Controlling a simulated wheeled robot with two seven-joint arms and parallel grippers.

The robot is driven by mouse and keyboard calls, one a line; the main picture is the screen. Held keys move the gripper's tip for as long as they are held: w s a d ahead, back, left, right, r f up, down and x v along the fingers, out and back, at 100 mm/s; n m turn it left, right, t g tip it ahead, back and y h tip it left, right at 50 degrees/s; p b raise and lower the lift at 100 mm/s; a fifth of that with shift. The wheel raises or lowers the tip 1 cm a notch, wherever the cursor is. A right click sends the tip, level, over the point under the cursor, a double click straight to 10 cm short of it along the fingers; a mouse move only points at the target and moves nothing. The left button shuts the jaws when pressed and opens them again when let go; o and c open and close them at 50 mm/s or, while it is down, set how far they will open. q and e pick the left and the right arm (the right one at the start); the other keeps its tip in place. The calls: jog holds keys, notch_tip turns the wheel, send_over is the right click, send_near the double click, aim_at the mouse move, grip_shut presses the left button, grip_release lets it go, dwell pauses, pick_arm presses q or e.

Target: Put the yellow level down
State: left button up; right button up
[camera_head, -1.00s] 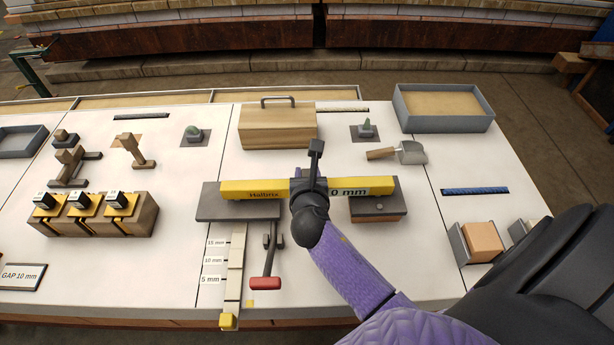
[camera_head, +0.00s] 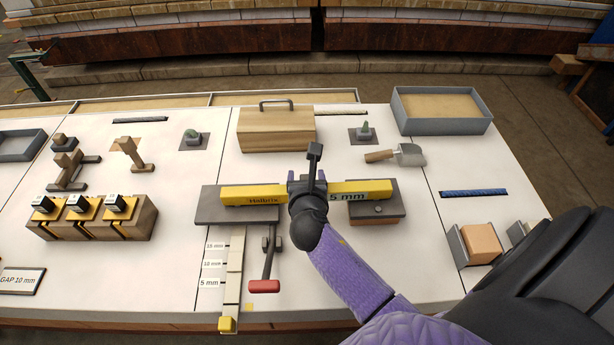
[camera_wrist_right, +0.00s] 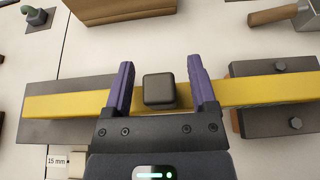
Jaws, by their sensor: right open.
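The yellow level (camera_head: 250,195) lies across two dark plates, the left plate (camera_head: 222,210) and the right plate (camera_head: 376,209). It also shows in the wrist view (camera_wrist_right: 60,105), with its ends over both plates. A black block-shaped grip (camera_wrist_right: 159,90) stands up from its middle. My right gripper (camera_head: 306,180) is open over the level's middle. In the wrist view its two purple fingers stand on either side of the black grip, with gaps between. My left gripper is out of view.
A red-handled lever (camera_head: 265,285) and a marked scale (camera_head: 232,270) lie in front of the level. A wooden box (camera_head: 277,131) stands behind it, a trowel (camera_head: 408,154) behind right. A wooden stand with several yellow-and-black blocks (camera_head: 95,222) is at left. White table shows between them.

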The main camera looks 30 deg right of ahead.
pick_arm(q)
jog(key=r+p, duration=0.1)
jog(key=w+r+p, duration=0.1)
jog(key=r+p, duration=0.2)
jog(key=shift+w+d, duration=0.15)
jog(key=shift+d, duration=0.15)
pick_arm(e)
jog(key=v, duration=1.2)
jog(key=shift+r, duration=0.2)
